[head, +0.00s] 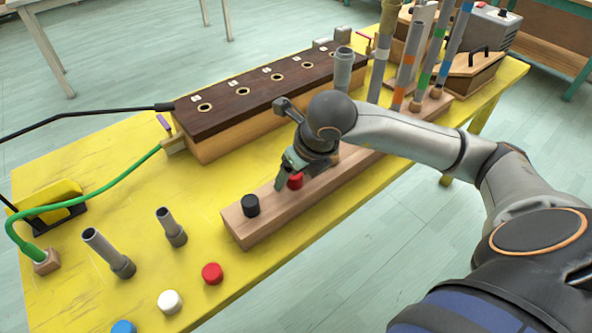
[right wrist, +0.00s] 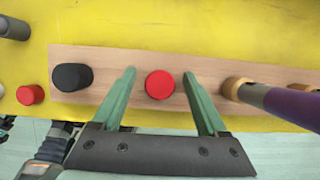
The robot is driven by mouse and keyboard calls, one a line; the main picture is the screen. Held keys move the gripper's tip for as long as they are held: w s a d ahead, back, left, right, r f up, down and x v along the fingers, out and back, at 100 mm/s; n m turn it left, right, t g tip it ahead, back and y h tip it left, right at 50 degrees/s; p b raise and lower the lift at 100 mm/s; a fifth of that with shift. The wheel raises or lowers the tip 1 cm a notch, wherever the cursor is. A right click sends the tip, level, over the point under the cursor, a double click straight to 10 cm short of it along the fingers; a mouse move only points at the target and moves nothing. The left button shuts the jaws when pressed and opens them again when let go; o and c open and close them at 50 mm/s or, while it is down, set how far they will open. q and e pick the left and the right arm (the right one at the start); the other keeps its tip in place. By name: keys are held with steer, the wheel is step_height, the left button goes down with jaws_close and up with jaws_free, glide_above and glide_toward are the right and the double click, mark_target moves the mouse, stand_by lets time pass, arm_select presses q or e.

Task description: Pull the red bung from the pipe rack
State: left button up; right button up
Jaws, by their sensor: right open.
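The red bung (head: 295,181) sits in the wooden pipe rack (head: 240,228), between a black bung (head: 250,205) and the standing pipes. In the right wrist view the red bung (right wrist: 160,85) lies between the two green fingers of my right gripper (right wrist: 159,80), with a gap on each side. The right gripper (head: 287,180) is open and down over the rack in the head view, partly hiding the bung. The black bung (right wrist: 72,77) and a purple-grey pipe (right wrist: 275,98) stand on either side of it in the right wrist view. My left gripper is not in view.
On the yellow table (head: 130,190) lie a loose red cap (head: 212,273), a white cap (head: 170,301), a blue cap (head: 123,327) and two short grey pipes (head: 105,252). A long wooden box (head: 240,105) with holes stands behind the rack. Several tall pipes rise at the rack's far end.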

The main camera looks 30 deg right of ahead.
jaws_close()
stand_by(0.5)
steer(key=shift+r, duration=0.25)
steer(key=shift+r+p, duration=0.9)
steer(key=shift+r, duration=0.25)
steer(key=shift+r, duration=0.1)
steer(key=shift+r, duration=0.1)
steer(key=shift+r+p, duration=0.85)
steer(key=shift+r, duration=0.6)
